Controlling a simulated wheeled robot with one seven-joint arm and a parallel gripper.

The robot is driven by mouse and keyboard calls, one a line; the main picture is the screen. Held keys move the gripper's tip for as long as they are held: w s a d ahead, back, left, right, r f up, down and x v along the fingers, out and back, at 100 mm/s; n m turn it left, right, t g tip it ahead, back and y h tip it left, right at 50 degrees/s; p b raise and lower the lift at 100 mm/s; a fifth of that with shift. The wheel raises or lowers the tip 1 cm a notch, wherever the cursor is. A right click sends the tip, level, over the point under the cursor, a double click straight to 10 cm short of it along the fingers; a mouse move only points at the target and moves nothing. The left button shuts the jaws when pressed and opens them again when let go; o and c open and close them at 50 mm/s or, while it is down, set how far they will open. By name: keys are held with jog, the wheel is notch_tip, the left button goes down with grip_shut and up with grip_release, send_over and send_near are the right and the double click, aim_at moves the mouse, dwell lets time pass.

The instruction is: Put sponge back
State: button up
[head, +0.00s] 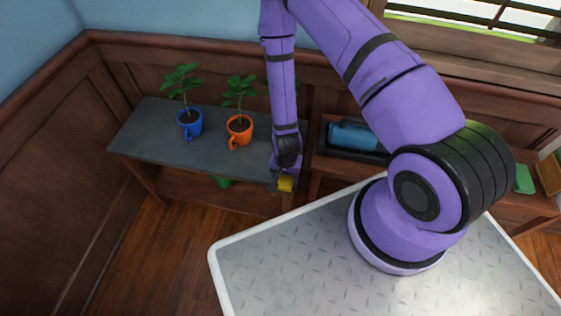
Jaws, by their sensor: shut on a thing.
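My gripper (279,184) hangs at the front right edge of the grey shelf top (160,148), in the middle of the head view. It is shut on a small yellow sponge (286,184), held at about the height of the shelf's front edge. The fingers are small and partly hidden by the wrist. I cannot tell whether the sponge touches the shelf.
A blue mug (190,126) and an orange mug (239,130) with plants stand on the grey top. A green thing (221,182) sits below it. A blue object (352,137) lies in the right bookcase. A green item (524,179) is far right. Wood floor (150,255) is clear.

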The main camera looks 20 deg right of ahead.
jog(key=w, duration=0.2)
jog(key=w+d, duration=0.1)
jog(key=w, duration=0.5)
jog(key=shift+d+f, duration=0.35)
jog(key=shift+d, duration=0.05)
jog(key=shift+w+f, duration=0.15)
jog(key=shift+f, duration=1.6)
jog(key=shift+f, duration=0.15)
jog(key=o, duration=0.9)
jog(key=shift+c, duration=0.2)
